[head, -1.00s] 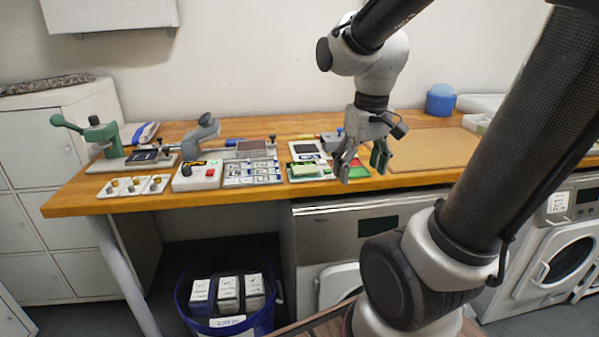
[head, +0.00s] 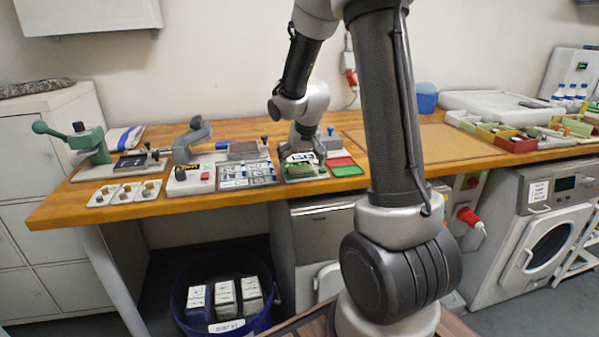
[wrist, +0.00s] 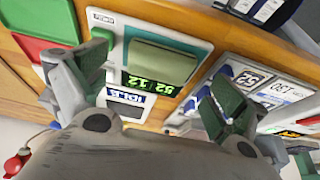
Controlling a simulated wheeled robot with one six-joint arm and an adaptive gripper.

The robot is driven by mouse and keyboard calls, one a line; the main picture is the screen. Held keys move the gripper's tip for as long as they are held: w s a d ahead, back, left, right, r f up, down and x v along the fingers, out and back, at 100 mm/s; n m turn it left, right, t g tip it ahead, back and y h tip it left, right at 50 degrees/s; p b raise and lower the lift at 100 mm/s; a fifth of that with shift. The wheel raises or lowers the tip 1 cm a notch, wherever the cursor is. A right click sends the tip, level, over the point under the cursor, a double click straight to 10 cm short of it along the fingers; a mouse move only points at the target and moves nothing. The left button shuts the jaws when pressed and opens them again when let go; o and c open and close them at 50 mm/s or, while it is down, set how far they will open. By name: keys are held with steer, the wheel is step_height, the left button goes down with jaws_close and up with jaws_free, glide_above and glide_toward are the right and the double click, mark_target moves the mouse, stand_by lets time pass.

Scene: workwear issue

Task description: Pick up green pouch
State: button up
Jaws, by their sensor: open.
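The green pouch (head: 300,170) lies on a small white-framed device with a green digital display (wrist: 150,84) on the workbench. The fingers appear apart from the pouch; the exact height gap cannot be told.
Red and green trays (head: 345,168) sit right of the device. A panel of labelled cards (head: 248,174) sits to its left. Beyond it are a control box (head: 190,180) and a green press (head: 88,145). A cork mat (head: 440,143) leaves free room at the right.

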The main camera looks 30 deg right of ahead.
steer(key=shift+x, duration=1.05)
steer(key=shift+c, duration=0.2)
steer(key=c, duration=1.1)
steer(key=shift+c, duration=0.2)
